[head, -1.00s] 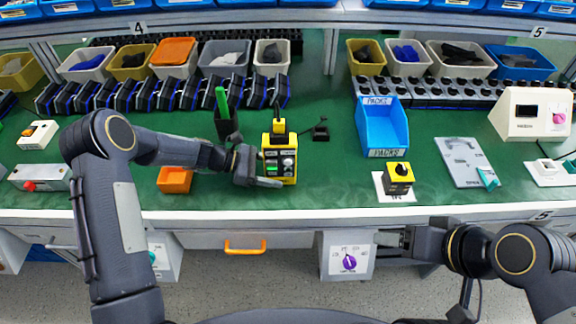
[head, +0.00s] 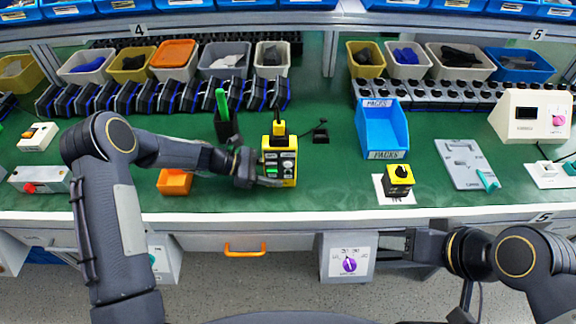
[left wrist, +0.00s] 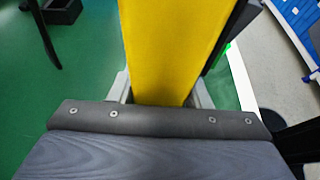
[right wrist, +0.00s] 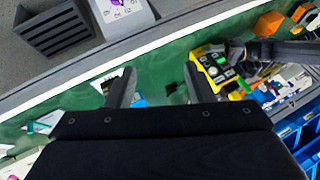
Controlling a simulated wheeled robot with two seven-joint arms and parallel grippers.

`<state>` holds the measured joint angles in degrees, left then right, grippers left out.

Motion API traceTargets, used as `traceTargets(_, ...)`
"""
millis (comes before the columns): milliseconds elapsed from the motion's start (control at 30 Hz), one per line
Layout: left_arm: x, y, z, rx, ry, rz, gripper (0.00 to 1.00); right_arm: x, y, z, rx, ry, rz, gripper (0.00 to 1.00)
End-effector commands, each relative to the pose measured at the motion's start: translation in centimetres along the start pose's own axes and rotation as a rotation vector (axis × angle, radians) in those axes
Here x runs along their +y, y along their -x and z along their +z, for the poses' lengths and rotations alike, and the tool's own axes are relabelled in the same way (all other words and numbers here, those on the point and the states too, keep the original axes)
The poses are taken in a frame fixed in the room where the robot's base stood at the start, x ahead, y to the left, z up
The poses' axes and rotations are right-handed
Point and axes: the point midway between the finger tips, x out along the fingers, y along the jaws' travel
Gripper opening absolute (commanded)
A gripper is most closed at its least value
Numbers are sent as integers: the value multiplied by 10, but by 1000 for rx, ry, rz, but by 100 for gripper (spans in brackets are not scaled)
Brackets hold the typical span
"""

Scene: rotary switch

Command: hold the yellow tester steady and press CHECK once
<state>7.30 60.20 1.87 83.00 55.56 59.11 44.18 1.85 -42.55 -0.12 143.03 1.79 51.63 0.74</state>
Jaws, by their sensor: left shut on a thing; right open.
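The yellow tester (head: 280,160) stands on the green bench left of the middle, with a dark panel of buttons and a lit green spot on its front. My left gripper (head: 270,178) is shut on the tester's lower part. In the left wrist view the tester's yellow side (left wrist: 172,50) fills the space between the fingers. The tester also shows in the right wrist view (right wrist: 212,66), with a green button area visible. The CHECK label is too small to read. My right gripper (head: 385,246) is open and empty, in front of the bench edge, well away from the tester.
An orange box (head: 175,182) sits left of the tester, and a black cup (head: 227,126) with a green pen stands behind it. A yellow-and-black switch block (head: 399,176) and a blue bin (head: 383,128) are to the right. Bench between tester and switch block is clear.

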Motion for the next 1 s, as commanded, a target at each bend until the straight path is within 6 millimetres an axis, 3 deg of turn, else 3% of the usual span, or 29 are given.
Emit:
traceTargets(33, 0, 0, 0, 1, 0, 0, 20, 0, 0, 0, 0, 0, 0, 42)
traceTargets(367, 0, 0, 0, 1, 0, 0, 20, 0, 0, 0, 0, 0, 0, 0)
traceTargets(1000, 0, 0, 0, 1, 0, 1, 20, 0, 0, 0, 0, 0, 0, 0)
